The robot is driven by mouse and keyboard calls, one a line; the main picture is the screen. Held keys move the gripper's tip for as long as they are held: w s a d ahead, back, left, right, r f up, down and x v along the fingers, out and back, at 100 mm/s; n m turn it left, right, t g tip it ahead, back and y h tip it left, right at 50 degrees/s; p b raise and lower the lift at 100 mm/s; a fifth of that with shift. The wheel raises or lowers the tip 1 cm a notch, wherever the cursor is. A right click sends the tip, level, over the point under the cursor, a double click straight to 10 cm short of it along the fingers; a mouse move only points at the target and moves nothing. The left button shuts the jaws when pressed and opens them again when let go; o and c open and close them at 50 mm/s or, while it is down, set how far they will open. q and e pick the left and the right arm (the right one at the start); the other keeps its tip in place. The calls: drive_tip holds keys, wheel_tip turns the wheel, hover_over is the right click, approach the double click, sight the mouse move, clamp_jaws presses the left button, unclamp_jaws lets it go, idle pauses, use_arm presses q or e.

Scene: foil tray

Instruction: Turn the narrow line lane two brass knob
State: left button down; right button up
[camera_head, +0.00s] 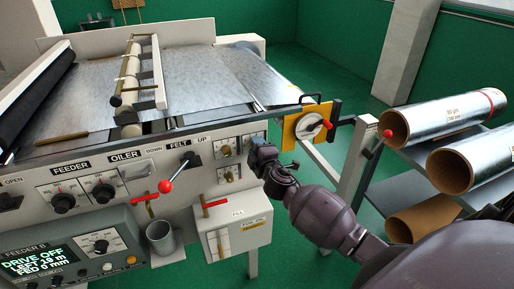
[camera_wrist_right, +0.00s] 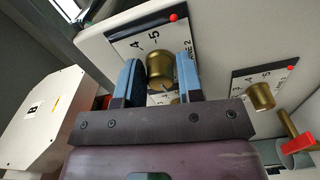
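In the right wrist view a brass knob (camera_wrist_right: 160,68) on a white numbered plate (camera_wrist_right: 128,44) lies between the fingers of my right gripper (camera_wrist_right: 158,78). The fingers are apart, one on each side of the knob; contact is not clear. A second brass knob (camera_wrist_right: 260,95) sits on another plate at right. In the head view my right gripper (camera_head: 262,156) is at the panel's right end and partly covers the plates there. Brass knobs show beside it, upper (camera_head: 226,150) and lower (camera_head: 229,176). The lane labels are too small to read fully. My left gripper is not in view.
Left of the knobs is a red-ended lever (camera_head: 166,186). Below are a red T-handle (camera_head: 214,204) and a metal cup (camera_head: 160,238). A yellow-plated switch (camera_head: 308,126) is right of my gripper. Foil rolls (camera_head: 450,116) lie on a rack at right.

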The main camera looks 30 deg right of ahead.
drive_tip(key=o, duration=0.3)
drive_tip(key=shift+o, duration=0.2)
drive_tip(key=v, duration=1)
drive_tip(key=shift+s+a, duration=0.2)
drive_tip(key=shift+s, duration=0.15)
drive_tip(key=s+a+f+m+g+y, duration=0.2)
drive_tip(key=s+f+m, duration=0.4)
drive_tip(key=s+f, duration=0.3)
drive_tip(key=s+a+f+m+g+y, duration=0.1)
drive_tip(key=s+a+f+m+g, duration=0.3)
drive_tip(key=s+f, duration=0.5)
drive_tip(key=s+a+m, duration=0.1)
drive_tip(key=a+m, duration=0.1)
drive_tip(key=shift+s+f+m+y, duration=0.25)
drive_tip(key=shift+f+m+y, duration=0.05)
drive_tip(key=shift+y, duration=0.1)
